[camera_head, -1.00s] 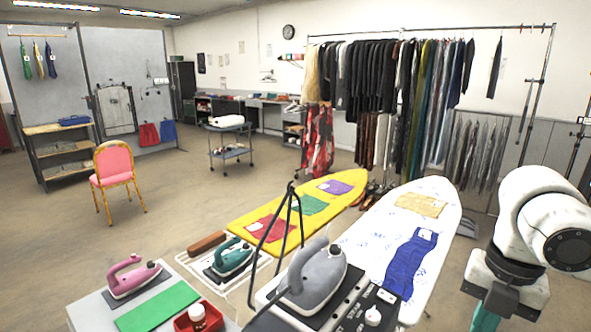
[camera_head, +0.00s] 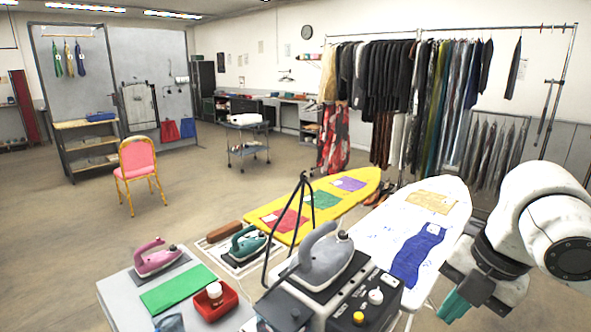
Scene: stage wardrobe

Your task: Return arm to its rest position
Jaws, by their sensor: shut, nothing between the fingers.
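My arm, white with dark joints, is folded at the right edge of the head view. My gripper (camera_head: 454,305) hangs low at its end, with teal fingers pointing down and left. The fingers look shut together and hold nothing. They are in front of the right side of the white ironing board (camera_head: 440,205) in the picture, and I see no contact with it.
A bench (camera_head: 120,300) in front holds a pink iron (camera_head: 157,260), a green cloth (camera_head: 178,289) and a red tray (camera_head: 228,305). A grey iron (camera_head: 322,262) sits beside them. A yellow ironing board (camera_head: 335,200) stands behind. Open floor lies left, around a pink chair (camera_head: 138,155).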

